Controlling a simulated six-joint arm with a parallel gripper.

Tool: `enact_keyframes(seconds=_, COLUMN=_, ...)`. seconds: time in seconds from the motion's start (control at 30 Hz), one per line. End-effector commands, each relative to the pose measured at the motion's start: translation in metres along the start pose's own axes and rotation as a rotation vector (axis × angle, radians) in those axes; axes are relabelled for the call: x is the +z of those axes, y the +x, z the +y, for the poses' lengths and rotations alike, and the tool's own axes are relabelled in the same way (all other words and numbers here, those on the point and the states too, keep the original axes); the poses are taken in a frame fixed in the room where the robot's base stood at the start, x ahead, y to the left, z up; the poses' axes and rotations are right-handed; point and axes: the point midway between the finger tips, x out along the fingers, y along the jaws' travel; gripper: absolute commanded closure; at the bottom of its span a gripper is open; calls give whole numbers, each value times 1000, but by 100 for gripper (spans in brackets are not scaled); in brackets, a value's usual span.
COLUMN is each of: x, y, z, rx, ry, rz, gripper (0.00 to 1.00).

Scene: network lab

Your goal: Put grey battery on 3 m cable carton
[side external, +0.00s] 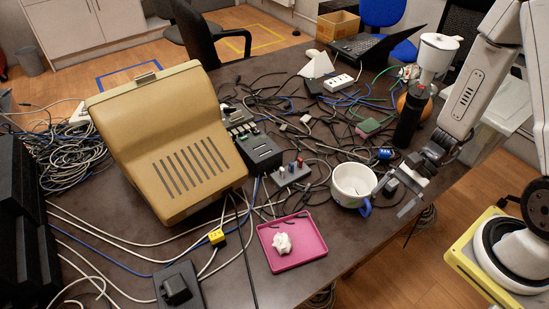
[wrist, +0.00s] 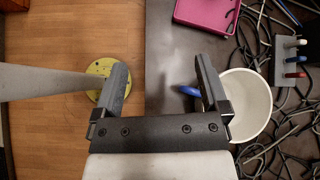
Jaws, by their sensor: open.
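My gripper (side external: 398,194) is open beside the white mug at the table's right edge. I cannot pick out a grey battery for sure in either view. An open brown cardboard box (side external: 338,25) stands at the back, beyond the laptop; no label can be read, so I cannot tell whether it is the 3 m cable carton.
The white mug (side external: 353,184), also in the wrist view (wrist: 247,103), stands close to my gripper. A pink tray (side external: 303,258) holds a small white object (side external: 282,243). A large beige case (side external: 170,140) stands left. Cables cover much of the table; a black bottle (side external: 408,120) stands behind.

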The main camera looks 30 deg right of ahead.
Motion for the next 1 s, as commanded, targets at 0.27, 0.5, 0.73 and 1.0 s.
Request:
enact_keyframes(seconds=0.27, x=-36, y=3, z=-16, rx=-357, ry=382, rz=-171, gripper=6)
enact_keyframes(seconds=0.5, x=-84, y=-5, z=-22, rx=-685, ry=660, rz=-251, gripper=6)
enact_keyframes(seconds=0.73, x=-135, y=-15, z=-9, rx=-992, ry=891, rz=-266, gripper=6)
enact_keyframes(seconds=1.0, x=-184, y=-28, z=9, rx=-1279, ry=986, rz=-179, gripper=6)
